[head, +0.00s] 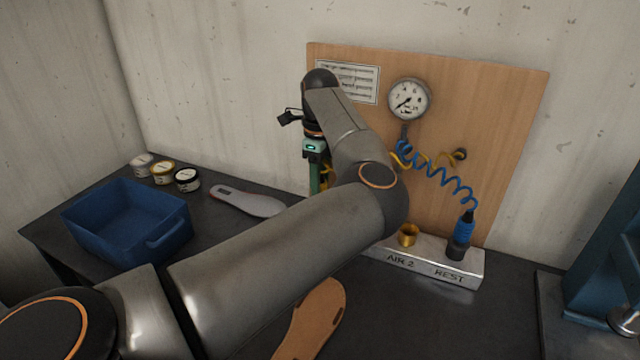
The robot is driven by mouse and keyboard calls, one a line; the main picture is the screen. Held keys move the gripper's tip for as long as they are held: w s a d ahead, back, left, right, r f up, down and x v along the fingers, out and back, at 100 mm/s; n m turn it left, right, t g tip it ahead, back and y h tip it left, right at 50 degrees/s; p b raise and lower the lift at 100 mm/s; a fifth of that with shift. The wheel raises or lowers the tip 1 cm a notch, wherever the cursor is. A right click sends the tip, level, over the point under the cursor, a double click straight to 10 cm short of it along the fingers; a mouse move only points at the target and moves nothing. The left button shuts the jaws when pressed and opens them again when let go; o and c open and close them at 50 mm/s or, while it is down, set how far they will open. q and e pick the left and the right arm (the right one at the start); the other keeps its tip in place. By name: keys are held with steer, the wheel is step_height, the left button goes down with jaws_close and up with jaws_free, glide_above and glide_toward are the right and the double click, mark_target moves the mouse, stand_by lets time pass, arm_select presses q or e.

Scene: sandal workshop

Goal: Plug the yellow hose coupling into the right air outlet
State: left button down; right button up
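My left arm reaches in from the lower left, and its gripper (317,182) points down in front of the wooden board's left part. Its fingers are mostly hidden by the arm, so I cannot see whether they are open or shut. A bit of yellow (327,175) shows beside the gripper; I cannot tell whether it is the yellow coupling or whether it is held. The yellow hose (432,162) shows on the board and runs behind my arm. The brass outlet marked AIR 2 (408,236) stands open on the metal block (425,264). The block's left part is hidden. My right gripper is not in view.
A blue coupling (464,230) on a coiled blue hose (440,178) stands at REST, right of AIR 2. A gauge (409,99) hangs above. A blue bin (125,222), several small jars, a grey insole (248,201) and a brown sole (311,321) lie on the table.

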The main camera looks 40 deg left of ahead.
arm_select(q)
step_height(320, 180, up, 13)
steer(key=p, duration=0.8)
steer(key=shift+p, duration=0.3)
stand_by(0.4)
step_height(320, 180, down, 8)
steer(key=b, duration=0.5)
steer(key=shift+f+b, duration=0.2)
steer(key=shift+b, duration=0.15)
